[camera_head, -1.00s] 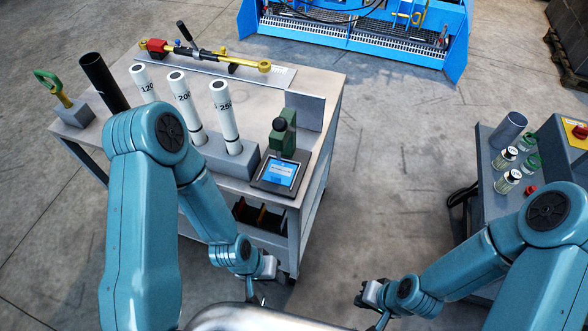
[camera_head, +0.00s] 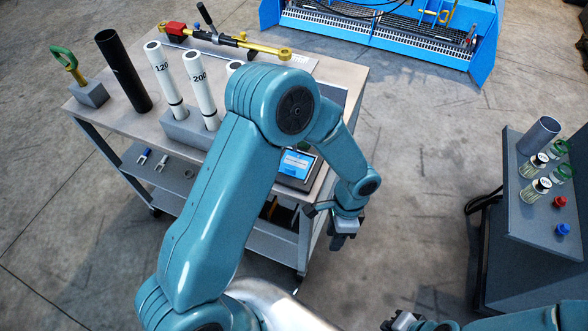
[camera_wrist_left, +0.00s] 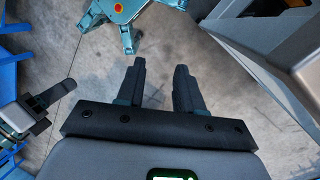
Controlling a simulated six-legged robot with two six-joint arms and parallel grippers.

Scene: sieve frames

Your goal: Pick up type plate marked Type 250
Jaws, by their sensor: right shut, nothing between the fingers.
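I cannot make out a plate marked Type 250 in either view. My left gripper (camera_head: 343,242) hangs in the air beside the right front corner of the grey trolley (camera_head: 350,75). In the left wrist view its two dark fingers (camera_wrist_left: 160,75) stand apart with only floor between them, so it is open and empty. My right gripper (camera_head: 405,322) shows only partly at the bottom edge of the head view, shut with nothing in it. My left arm hides part of the trolley top and its lower shelves.
White tubes marked 120 (camera_head: 163,75) and 200 (camera_head: 200,85) stand in a grey block. A third tube (camera_head: 233,66) is mostly hidden. A blue-screened device (camera_head: 297,163) sits at the trolley's front. A second bench (camera_head: 520,225) with jars stands right. Open floor lies between.

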